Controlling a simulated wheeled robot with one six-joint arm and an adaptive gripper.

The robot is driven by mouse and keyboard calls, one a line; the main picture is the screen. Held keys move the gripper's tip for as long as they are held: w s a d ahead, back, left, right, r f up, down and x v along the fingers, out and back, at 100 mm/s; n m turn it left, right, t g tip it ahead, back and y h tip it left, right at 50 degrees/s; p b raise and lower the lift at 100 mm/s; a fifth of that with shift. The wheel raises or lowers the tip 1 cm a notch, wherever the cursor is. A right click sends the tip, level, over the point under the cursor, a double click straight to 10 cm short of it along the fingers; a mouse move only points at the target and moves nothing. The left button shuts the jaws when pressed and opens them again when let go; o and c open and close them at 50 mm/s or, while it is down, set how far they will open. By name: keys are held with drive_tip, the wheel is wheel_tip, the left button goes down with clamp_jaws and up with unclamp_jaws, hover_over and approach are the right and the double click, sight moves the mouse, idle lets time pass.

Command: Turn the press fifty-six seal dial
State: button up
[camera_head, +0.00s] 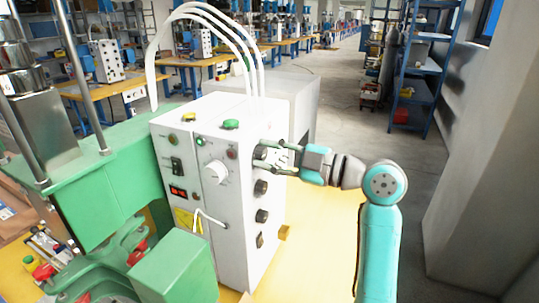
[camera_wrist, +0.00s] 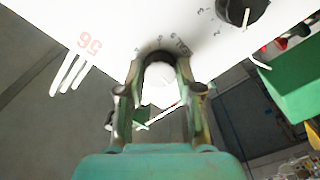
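The white control box of the press (camera_head: 240,225) has a column of black dials on its right-hand side face. My gripper (camera_head: 271,155) is at the uppermost dial (camera_head: 259,152), its fingers spread above and below it. In the wrist view my gripper (camera_wrist: 160,75) has one finger on each side of a dark round dial (camera_wrist: 158,54) with a pale middle. The fingers lie close to its edges; I cannot tell whether they press on it. Small markings curve beside this dial. A red "56" (camera_wrist: 90,44) shows upside down on the panel.
Another black dial (camera_wrist: 241,10) sits near in the wrist view, and a lower dial (camera_head: 261,187) shows below the gripper. The green press (camera_head: 110,190) stands left. White hoses (camera_head: 225,35) arch above the box.

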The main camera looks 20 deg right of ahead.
drive_tip(key=o, duration=0.3)
drive_tip(key=shift+o, duration=0.2)
drive_tip(key=v, duration=1.2)
